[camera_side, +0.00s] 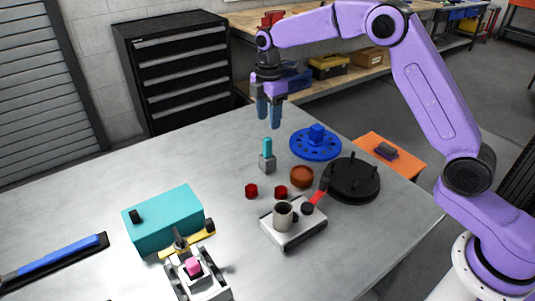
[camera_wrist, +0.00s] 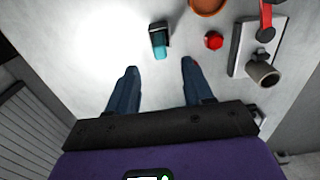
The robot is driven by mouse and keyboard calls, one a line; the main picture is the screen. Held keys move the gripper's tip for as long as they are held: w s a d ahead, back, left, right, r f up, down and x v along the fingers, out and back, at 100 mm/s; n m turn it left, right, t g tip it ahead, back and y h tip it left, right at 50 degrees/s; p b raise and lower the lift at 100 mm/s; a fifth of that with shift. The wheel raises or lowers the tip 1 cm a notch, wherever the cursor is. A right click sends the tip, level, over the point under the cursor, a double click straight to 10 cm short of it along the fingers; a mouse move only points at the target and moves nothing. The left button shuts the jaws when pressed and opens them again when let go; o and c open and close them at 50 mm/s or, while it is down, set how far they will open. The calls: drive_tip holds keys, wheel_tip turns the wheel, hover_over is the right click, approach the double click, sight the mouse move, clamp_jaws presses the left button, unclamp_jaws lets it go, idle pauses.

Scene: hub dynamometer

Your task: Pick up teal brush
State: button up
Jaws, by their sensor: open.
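The teal brush (camera_side: 267,148) stands upright in a small grey holder (camera_side: 267,164) on the metal table. In the wrist view the teal brush (camera_wrist: 159,49) shows from above, just beyond and between my two fingers. My gripper (camera_side: 269,115) hangs above the brush in the side view, pointing down, with a gap between the fingertips and the brush top. In the wrist view my gripper (camera_wrist: 158,72) has its fingers spread wide with nothing between them.
Near the brush are a blue disc (camera_side: 300,147), a brown bowl (camera_side: 302,176), two red pieces (camera_side: 251,191) and a black pegged disc (camera_side: 354,183). A white block with a grey cup (camera_side: 283,215) and a teal box (camera_side: 165,220) stand nearer the camera. The table left of the brush is clear.

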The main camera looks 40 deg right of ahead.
sight(267, 138)
wheel_tip(267, 138, down, 9)
drive_tip(key=shift+a+f, duration=0.1)
drive_tip(key=shift+a, duration=0.05)
idle(0.4)
drive_tip(key=shift+c, duration=0.3)
clamp_jaws()
